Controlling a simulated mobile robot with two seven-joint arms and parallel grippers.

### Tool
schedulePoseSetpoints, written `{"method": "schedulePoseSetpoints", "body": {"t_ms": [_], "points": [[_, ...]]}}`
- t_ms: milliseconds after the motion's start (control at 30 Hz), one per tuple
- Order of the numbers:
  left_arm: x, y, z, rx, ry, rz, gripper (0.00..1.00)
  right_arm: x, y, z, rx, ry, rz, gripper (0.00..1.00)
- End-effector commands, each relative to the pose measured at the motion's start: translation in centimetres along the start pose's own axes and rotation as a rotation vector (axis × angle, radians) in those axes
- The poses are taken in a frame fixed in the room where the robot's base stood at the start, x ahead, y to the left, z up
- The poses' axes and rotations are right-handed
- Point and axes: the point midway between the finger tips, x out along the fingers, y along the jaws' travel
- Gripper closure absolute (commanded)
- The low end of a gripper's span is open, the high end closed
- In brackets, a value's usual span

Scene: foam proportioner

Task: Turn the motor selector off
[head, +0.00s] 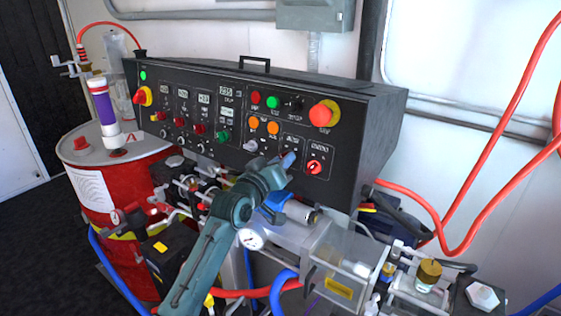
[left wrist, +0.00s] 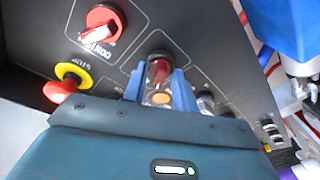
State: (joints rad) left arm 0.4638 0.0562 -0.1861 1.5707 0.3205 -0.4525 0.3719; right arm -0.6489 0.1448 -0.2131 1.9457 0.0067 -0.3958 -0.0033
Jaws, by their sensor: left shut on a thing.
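The black control panel (head: 215,110) fills the middle of the head view. My left gripper (head: 287,161) is against its lower right part, fingertips at the panel face. In the left wrist view, its two blue fingers (left wrist: 160,88) are shut on a red selector knob (left wrist: 160,68), which I take for the motor selector; its label is not readable. In the head view the gripper hides this knob. Another red selector (head: 315,167) is just right of the gripper and also shows in the left wrist view (left wrist: 103,22). My right gripper is not in view.
A red and yellow stop button (head: 324,113) is above right of the gripper. Orange buttons (head: 273,127) and a grey selector (head: 250,145) are close on the left. Pipes and a gauge (head: 251,239) crowd below. A red drum (head: 125,200) stands left; red hoses (head: 480,170) hang right.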

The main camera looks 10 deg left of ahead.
Motion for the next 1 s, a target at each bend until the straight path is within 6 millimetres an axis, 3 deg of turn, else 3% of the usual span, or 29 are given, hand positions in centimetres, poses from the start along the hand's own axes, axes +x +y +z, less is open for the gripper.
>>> {"method": "schedulePoseSetpoints", "body": {"t_ms": [200, 233, 267, 633, 767, 1000], "points": [[0.0, 0.0, 0.0, -0.003, -0.001, 0.000, 0.95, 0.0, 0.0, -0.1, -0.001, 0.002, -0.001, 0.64], [0.0, 0.0, 0.0, -0.003, -0.001, 0.000, 0.71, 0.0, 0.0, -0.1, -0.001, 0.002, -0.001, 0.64], [0.0, 0.0, 0.0, -0.003, -0.001, 0.000, 0.69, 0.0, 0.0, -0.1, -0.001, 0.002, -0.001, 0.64], [-0.7, -0.1, 0.0, -0.001, 0.000, 0.001, 0.68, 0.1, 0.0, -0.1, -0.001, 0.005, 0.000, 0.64], [-2.5, -0.1, 0.1, -0.001, 0.000, 0.000, 0.68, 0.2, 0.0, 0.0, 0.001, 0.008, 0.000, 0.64], [-7.6, -0.1, 0.2, 0.000, -0.001, 0.000, 0.68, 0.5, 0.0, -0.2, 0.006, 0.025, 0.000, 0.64]]}}
